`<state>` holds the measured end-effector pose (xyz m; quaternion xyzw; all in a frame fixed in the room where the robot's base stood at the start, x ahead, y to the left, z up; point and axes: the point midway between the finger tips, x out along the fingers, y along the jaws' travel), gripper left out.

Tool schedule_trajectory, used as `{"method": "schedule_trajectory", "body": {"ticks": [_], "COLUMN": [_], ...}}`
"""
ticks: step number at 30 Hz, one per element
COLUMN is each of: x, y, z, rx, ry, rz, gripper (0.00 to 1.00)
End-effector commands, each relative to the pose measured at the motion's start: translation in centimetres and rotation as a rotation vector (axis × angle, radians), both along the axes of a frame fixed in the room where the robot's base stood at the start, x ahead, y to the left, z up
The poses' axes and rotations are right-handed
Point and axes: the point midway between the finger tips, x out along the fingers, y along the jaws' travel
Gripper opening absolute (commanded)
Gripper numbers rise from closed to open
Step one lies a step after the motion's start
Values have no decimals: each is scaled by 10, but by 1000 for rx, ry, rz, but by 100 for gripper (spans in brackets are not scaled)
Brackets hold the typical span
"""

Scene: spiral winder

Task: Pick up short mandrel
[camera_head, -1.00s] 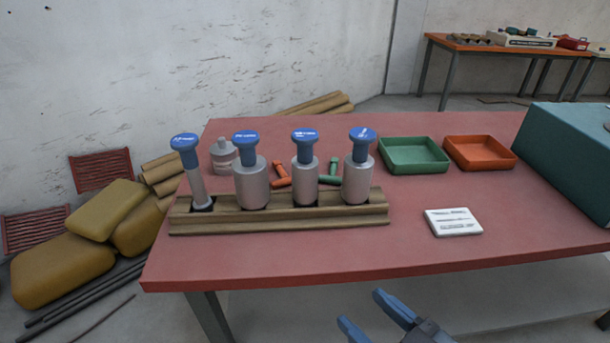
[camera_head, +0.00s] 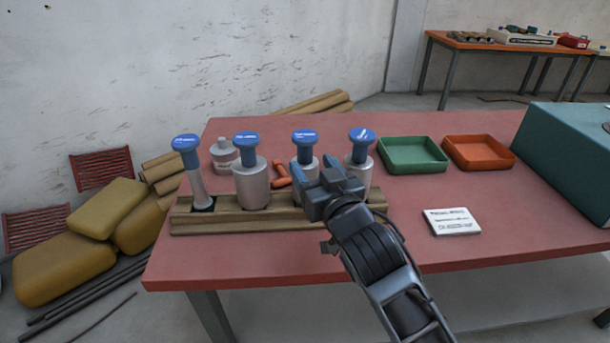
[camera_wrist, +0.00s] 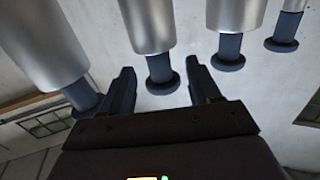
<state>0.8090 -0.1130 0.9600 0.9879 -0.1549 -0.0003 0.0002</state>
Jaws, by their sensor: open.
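Several grey mandrels with blue knobs stand in a wooden rack (camera_head: 230,226). The leftmost mandrel (camera_head: 196,184) is thin. The second (camera_head: 251,187) is thick, the third (camera_head: 300,174) is beside my gripper, and the fourth (camera_head: 365,174) is on the right. The knob labels are too small to read, so I cannot tell which is the short mandrel. My gripper (camera_head: 318,177) is open and empty in front of the third mandrel, hiding its lower part and part of the fourth. In the wrist view, upside down, the third mandrel's knob (camera_wrist: 161,76) lies between the open fingers (camera_wrist: 161,88), apparently not held.
Behind the rack are a grey bottle (camera_head: 223,155) and an orange handled tool (camera_head: 281,175). A green tray (camera_head: 413,168) and an orange tray (camera_head: 480,166) stand right of it. A white card (camera_head: 452,222) lies in front; the red table (camera_head: 480,262) is clear around it.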

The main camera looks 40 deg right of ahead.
Motion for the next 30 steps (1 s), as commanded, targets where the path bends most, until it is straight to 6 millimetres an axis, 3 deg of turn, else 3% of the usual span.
{"method": "schedule_trajectory", "body": {"ticks": [12,22,30], "x": [48,54,53], "y": [-18,-20,-20], "z": [2,0,0], "rx": [1,0,0], "ry": [-1,0,0], "rz": [1,1,1], "gripper": [62,62,36]}}
